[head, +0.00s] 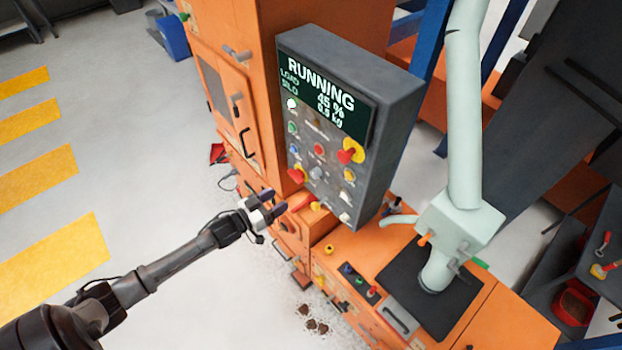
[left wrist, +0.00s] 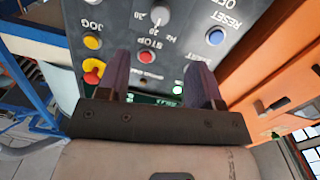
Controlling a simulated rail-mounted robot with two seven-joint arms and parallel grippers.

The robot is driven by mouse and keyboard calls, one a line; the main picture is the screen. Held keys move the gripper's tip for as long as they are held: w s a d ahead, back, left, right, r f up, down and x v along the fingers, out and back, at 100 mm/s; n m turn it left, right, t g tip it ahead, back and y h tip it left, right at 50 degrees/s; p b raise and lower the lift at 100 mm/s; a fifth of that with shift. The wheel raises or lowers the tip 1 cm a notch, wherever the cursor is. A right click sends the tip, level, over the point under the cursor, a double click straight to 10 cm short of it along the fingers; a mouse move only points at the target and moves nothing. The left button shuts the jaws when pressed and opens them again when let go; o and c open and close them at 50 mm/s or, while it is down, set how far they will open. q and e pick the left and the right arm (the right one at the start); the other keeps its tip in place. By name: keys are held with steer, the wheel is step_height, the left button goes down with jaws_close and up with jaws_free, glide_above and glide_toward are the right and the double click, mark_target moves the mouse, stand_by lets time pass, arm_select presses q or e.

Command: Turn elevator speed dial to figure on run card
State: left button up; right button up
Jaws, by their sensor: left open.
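The control panel (head: 330,120) is a grey tilted box with a lit display (head: 322,95) reading RUNNING, 45 % and 0.5 kg. The speed dial (head: 316,172) is a small grey knob amid its buttons. In the left wrist view the dial (left wrist: 160,15) shows near the top edge, beside a Hz scale; I cannot read its setting surely. My left gripper (head: 273,205) is open and empty, apart from the dial, at the panel's lower left. Its two fingers (left wrist: 160,72) frame the red STOP button in the left wrist view. I make out no run card. My right gripper is out of view.
A red-on-yellow emergency stop (head: 350,150) sits right of the dial, with several coloured buttons close around. The orange cabinet (head: 235,60) stands left and behind. A pale green pipe (head: 463,120) rises at the right. Open floor (head: 130,210) lies left.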

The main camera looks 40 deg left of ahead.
mark_target(313, 175)
arm_select(q)
steer(key=x, duration=0.4)
steer(key=p+x, duration=0.1)
steer(key=x, duration=0.7)
steer(key=shift+w+a+r+p, duration=0.1)
steer(key=shift+a+r+p, duration=0.2)
steer(key=shift+r+p, duration=0.1)
steer(key=shift+x, duration=0.85)
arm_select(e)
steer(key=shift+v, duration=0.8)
arm_select(q)
steer(key=shift+c, duration=0.4)
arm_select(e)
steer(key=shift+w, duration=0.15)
arm_select(q)
steer(key=c, duration=0.8)
steer(key=shift+c, duration=0.2)
